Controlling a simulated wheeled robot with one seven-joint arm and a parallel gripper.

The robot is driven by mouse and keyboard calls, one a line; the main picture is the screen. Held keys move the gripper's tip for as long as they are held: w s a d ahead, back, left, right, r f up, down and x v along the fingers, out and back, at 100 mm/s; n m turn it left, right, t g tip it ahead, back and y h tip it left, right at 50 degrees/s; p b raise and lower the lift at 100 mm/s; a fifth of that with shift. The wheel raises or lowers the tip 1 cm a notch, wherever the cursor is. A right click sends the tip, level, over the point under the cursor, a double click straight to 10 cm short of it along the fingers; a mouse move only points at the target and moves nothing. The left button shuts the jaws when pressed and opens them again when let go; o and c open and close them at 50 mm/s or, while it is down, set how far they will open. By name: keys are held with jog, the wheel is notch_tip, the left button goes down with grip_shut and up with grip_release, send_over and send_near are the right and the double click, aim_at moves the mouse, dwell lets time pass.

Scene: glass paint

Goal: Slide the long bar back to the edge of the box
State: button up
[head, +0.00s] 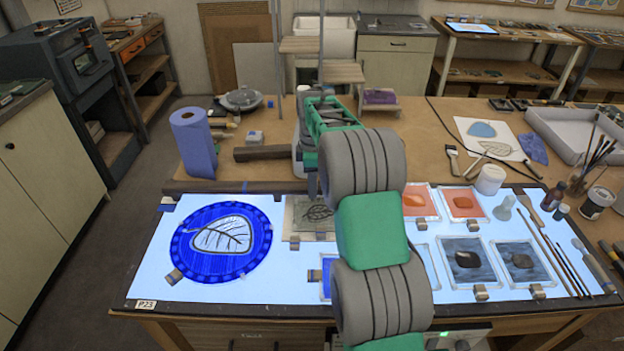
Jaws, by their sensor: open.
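The long dark brown bar (225,187) lies left to right along the back edge of the lit box (150,265). Its right part passes behind my arm, so I cannot see where it ends. Whether it sits flush with the box edge is hard to tell from here. My gripper (311,165) is near the back edge of the box, by the visible right part of the bar. My own arm largely hides its fingers. It is open, and I see nothing held in it.
A blue round glass piece (258,260) and several small panes lie on the box. Brushes (567,262) lie at right.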

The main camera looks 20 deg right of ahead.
jog(key=shift+c, duration=0.5)
grip_shut()
dwell(0.9)
